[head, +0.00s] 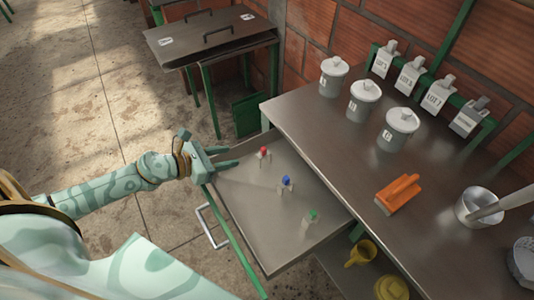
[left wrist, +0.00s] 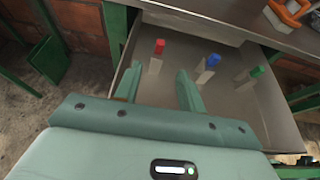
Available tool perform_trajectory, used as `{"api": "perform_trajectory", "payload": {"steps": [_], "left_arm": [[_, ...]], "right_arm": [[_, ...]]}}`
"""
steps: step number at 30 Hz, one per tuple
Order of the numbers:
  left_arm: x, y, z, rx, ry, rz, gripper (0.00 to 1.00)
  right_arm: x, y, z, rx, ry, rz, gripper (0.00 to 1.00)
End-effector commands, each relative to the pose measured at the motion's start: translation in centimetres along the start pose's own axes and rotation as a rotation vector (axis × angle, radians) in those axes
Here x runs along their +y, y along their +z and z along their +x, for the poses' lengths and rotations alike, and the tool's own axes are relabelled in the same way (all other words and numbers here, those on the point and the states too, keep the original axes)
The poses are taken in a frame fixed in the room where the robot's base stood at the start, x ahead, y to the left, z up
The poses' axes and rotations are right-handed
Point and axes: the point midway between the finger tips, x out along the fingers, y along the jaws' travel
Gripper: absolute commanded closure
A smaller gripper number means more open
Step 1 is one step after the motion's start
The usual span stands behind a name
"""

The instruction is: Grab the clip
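Three small upright pieces stand in the open metal drawer (head: 262,222): one with a red top (head: 264,152), one with a blue top (head: 286,183) and one with a green top (head: 310,219). I cannot tell for sure which is the clip. My left gripper (head: 238,156) is open and empty over the drawer's left side, pointing toward the red-topped piece. In the left wrist view, the red-topped piece (left wrist: 156,58) shows beyond and between the fingers (left wrist: 159,71), apart from them. The blue-topped (left wrist: 208,68) and green-topped (left wrist: 249,77) pieces stand to its right. My right gripper is out of view.
Labelled holders (head: 410,75) line the brick wall. The drawer has a handle (head: 212,227) at its front. Yellow vessels (head: 362,253) sit below.

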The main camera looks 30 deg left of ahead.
Motion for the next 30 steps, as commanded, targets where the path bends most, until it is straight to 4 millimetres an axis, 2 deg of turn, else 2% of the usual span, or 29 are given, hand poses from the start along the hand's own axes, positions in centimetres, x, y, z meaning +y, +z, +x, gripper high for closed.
{"api": "perform_trajectory", "payload": {"steps": [6, 9, 16, 21, 24, 30], "left_arm": [[0.1, 0.1, 5.4, -0.004, 0.001, 0.001, 0.6], [0.1, 0.0, 7.1, -0.002, 0.002, -0.002, 0.6], [0.0, -0.1, 9.1, -0.002, 0.0, -0.001, 0.6], [-0.1, -0.3, 12.0, -0.001, 0.0, -0.002, 0.6], [0.0, -0.3, 13.1, 0.0, 0.0, -0.003, 0.6], [-0.1, -0.2, 13.4, 0.001, 0.0, -0.001, 0.6]], "right_arm": [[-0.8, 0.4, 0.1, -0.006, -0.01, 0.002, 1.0], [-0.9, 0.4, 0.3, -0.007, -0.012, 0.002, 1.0], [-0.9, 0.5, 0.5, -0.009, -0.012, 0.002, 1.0], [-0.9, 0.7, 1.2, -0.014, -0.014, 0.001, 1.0], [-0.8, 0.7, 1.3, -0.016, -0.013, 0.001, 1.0], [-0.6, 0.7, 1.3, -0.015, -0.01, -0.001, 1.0]]}}
